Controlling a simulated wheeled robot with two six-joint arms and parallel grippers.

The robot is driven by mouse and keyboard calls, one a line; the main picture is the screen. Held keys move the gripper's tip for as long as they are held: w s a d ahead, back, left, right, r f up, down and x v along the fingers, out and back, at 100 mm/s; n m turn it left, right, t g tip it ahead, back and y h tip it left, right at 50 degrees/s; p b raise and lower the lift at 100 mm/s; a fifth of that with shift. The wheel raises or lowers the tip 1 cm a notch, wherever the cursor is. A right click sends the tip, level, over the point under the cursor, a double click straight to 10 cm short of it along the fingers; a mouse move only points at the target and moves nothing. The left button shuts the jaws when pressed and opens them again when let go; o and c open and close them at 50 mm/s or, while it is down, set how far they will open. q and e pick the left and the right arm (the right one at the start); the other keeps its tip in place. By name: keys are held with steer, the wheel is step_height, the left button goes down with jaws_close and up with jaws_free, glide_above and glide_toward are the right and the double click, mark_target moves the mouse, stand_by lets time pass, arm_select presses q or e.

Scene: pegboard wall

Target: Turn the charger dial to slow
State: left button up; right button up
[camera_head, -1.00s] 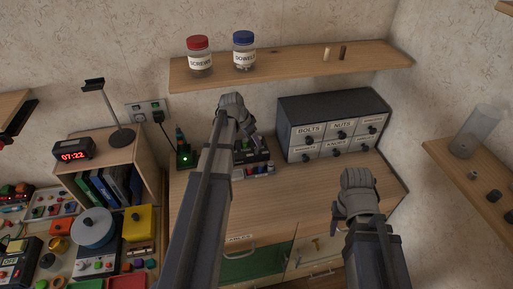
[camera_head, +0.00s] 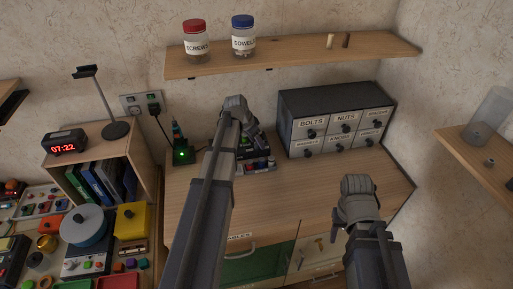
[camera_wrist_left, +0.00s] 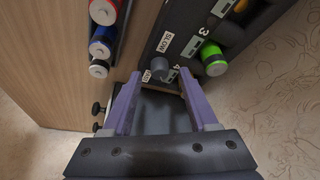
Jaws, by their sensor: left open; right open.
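The charger (camera_wrist_left: 208,28) is a dark box with numbered slots, a green battery (camera_wrist_left: 214,59) and a label reading SLOW. Its grey round dial (camera_wrist_left: 160,64) sits near the SLOW label; a second small label beside it is too tilted to read surely. My left gripper (camera_wrist_left: 160,77) is open, its two purple fingers at either side of the dial's near end; I cannot tell whether they touch it. In the head view my left arm hides much of the charger (camera_head: 262,153) and the dial. My right gripper (camera_head: 358,187) is over the cabinet's right side, away from the charger.
Several batteries (camera_wrist_left: 102,47) lie in a row beside the charger. A dark drawer unit (camera_head: 335,112) stands to its right, and a box with a green light (camera_head: 181,154) to its left. A shelf (camera_head: 290,57) with two jars hangs above. The cabinet top before the drawers is clear.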

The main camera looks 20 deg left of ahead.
arm_select(q)
steer(key=shift+w+f, duration=0.15)
steer(key=shift+f, duration=0.25)
jaws_close()
stand_by(0.4)
